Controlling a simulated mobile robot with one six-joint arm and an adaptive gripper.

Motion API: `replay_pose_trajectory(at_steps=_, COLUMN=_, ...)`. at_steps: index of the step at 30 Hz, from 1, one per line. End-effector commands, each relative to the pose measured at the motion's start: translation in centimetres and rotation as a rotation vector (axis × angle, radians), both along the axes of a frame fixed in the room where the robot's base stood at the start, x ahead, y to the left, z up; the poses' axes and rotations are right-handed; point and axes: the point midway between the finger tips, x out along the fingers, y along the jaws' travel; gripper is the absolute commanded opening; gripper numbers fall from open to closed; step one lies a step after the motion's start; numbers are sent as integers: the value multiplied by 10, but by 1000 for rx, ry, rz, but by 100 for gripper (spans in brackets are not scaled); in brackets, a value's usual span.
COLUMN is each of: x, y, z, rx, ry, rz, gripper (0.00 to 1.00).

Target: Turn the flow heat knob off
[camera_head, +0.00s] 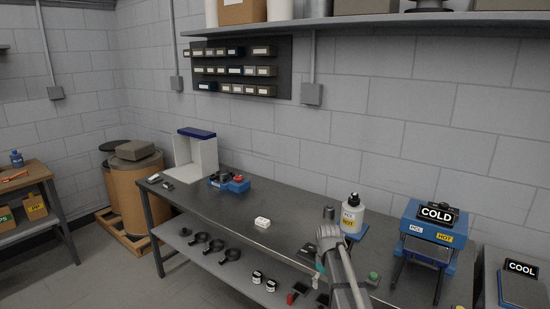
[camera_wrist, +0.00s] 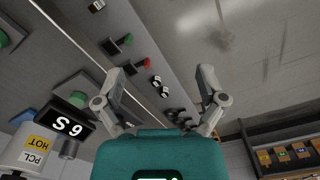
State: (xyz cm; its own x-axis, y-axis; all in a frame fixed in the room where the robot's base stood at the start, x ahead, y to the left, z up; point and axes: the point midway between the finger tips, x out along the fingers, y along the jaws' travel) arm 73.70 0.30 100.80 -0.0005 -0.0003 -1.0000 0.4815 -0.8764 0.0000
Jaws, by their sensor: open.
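No readable label marks the flow heat knob, so I cannot tell which control it is. A green knob (camera_head: 373,276) shows on the bench right of my arm in the head view. In the wrist view, one green knob (camera_wrist: 78,98) sits beside a black display (camera_wrist: 66,122) with white characters. Another green knob (camera_wrist: 3,38) is at the left edge. A green one (camera_wrist: 126,39) and a red one (camera_wrist: 147,63) are past the bench edge. My gripper (camera_wrist: 160,70) is open and empty, its fingers spread, touching no knob. In the head view its fingers are hard to make out.
A white bottle (camera_head: 352,215) marked PCL HOT stands beside my arm. A blue press (camera_head: 424,236) with a COLD sign is to its right. A white block (camera_head: 262,223) lies on the bench (camera_head: 215,208). Dark pans (camera_head: 217,245) are on the lower shelf. The bench's middle is mostly clear.

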Motion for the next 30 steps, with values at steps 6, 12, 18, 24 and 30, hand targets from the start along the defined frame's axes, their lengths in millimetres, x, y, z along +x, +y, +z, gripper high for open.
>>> replay_pose_trajectory(at_steps=6, x=-91, y=-2, z=-35, rx=-1, ry=1, rz=-191, gripper=90)
replay_pose_trajectory(at_steps=12, x=-164, y=-3, z=-59, rx=-1, ry=-1, rz=-384, gripper=90)
replay_pose_trajectory(at_steps=18, x=-197, y=-4, z=-68, rx=-1, ry=-1, rz=-488, gripper=90)
replay_pose_trajectory(at_steps=24, x=-199, y=-4, z=-68, rx=-2, ry=0, rz=-506, gripper=90)
replay_pose_trajectory(at_steps=30, x=-199, y=-4, z=-68, rx=-2, ry=0, rz=-504, gripper=90)
